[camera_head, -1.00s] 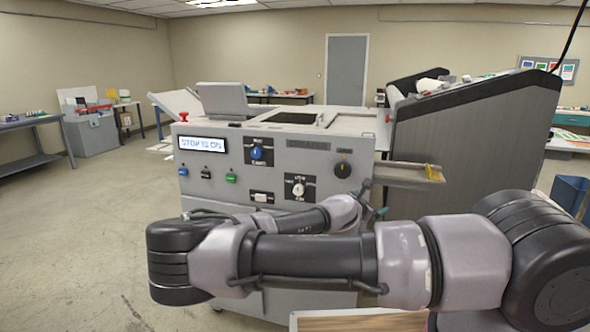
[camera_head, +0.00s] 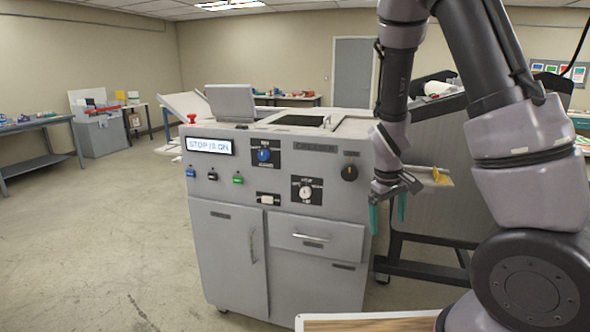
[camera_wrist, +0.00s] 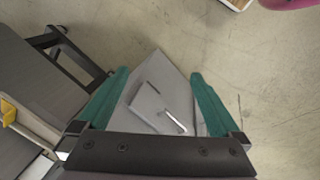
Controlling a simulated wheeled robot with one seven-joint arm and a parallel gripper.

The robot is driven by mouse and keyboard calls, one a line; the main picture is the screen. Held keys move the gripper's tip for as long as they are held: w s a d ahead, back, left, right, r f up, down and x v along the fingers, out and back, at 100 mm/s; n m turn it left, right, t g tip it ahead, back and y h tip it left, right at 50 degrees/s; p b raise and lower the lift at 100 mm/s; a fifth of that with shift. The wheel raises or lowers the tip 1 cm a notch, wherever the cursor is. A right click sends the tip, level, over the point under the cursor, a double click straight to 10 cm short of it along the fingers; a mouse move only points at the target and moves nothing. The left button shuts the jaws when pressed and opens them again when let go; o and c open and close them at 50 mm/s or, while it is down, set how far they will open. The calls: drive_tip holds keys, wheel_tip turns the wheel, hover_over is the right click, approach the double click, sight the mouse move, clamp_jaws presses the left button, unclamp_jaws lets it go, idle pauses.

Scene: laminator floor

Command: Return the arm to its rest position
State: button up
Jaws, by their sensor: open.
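My gripper (camera_head: 387,212) hangs pointing down at the right front of the grey machine, its two teal fingers apart and empty. In the wrist view my gripper (camera_wrist: 158,100) also shows open, with nothing between the fingers but the machine's front and drawer behind and below. My arm is folded upward at the right of the head view, with the elbow out of the top of the picture.
The grey machine (camera_head: 230,252) has a display reading "STOP IS ON", a red button (camera_head: 192,117), knobs and a drawer (camera_head: 315,238). A side tray (camera_head: 430,177) is close to my gripper. A wooden-topped surface (camera_head: 370,323) lies at the bottom. Open floor (camera_head: 90,250) is at left.

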drive_tip(key=s+r+m+t+y, duration=0.1)
drive_tip(key=s+r+m+y, duration=0.15)
drive_tip(key=r, duration=0.75)
drive_tip(key=s+r+m+t+y, duration=0.1)
drive_tip(key=s+r+m+t, duration=0.15)
drive_tip(key=r, duration=0.65)
drive_tip(key=s+r+m+t, duration=0.2)
drive_tip(key=s+r+m, duration=0.1)
drive_tip(key=s+r, duration=0.5)
wheel_tip(320, 180, up, 4)
drive_tip(key=shift+s+d+f+m, duration=0.15)
drive_tip(key=shift+s+f+m, duration=0.05)
drive_tip(key=shift+s+m, duration=0.2)
drive_tip(key=shift+w+t, duration=0.1)
drive_tip(key=shift+t, duration=0.15)
